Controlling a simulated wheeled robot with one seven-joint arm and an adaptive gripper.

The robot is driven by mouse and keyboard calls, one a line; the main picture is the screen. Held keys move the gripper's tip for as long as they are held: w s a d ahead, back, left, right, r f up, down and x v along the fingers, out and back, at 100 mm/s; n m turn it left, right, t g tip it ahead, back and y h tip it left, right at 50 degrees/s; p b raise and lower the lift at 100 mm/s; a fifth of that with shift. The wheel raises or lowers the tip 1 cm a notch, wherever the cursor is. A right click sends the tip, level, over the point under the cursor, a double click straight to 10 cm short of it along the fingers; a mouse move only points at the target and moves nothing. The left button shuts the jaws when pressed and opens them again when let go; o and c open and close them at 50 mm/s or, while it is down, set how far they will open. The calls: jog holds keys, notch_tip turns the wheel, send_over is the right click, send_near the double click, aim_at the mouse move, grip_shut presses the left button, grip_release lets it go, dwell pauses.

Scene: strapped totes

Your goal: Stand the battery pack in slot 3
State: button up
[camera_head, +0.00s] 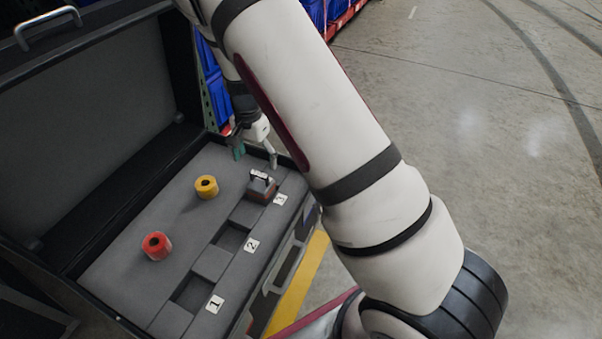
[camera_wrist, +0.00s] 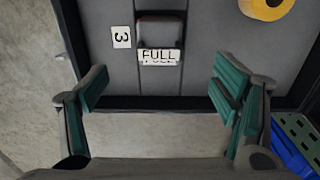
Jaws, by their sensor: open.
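The battery pack (camera_head: 262,186), dark with a reddish lower part and a pale top, stands in the slot beside the "3" label (camera_head: 280,199) in the head view. In the wrist view the pack (camera_wrist: 159,30) sits at the top middle, its label reading FULL, beside the "3" label (camera_wrist: 121,37). How deep it sits is hard to tell. My gripper (camera_head: 255,155) is open and empty, with green finger pads, above the case's far end, apart from the pack. In the wrist view its fingers (camera_wrist: 160,88) are spread wide, nothing between them.
Slots 1 (camera_head: 190,291) and 2 (camera_head: 231,238) look empty in the grey foam of the open case (camera_head: 128,262). A yellow roll (camera_head: 206,187) and a red roll (camera_head: 156,246) stand on the foam. The raised lid (camera_head: 85,125) borders the left. Blue bins (camera_head: 216,85) stand behind.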

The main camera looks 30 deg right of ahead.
jog(key=shift+r, duration=0.1)
jog(key=s+a+r+n+y, duration=0.1)
jog(key=s+a+r+n, duration=0.15)
jog(key=s+r, duration=0.7)
jog(key=s+a+r+n+y, duration=0.1)
jog(key=s+r+n, duration=0.2)
jog(key=s+r, duration=0.7)
jog(key=s+d+r+n+h, duration=0.1)
jog(key=s+r+n, duration=0.1)
jog(key=s, duration=0.9)
jog(key=s+d+r+n+h, duration=0.1)
jog(key=s+r, duration=0.4)
jog(key=s, duration=0.6)
jog(key=shift+d+r+n, duration=0.3)
jog(key=shift+d+n, duration=0.35)
jog(key=shift+n, duration=0.5)
notch_tip(320, 180, up, 28)
jog(key=t+p, duration=0.4)
jog(key=p, duration=2.1)
jog(key=shift+d+f+p, duration=0.25)
jog(key=shift+d+p, duration=0.05)
jog(key=shift+p, duration=0.1)
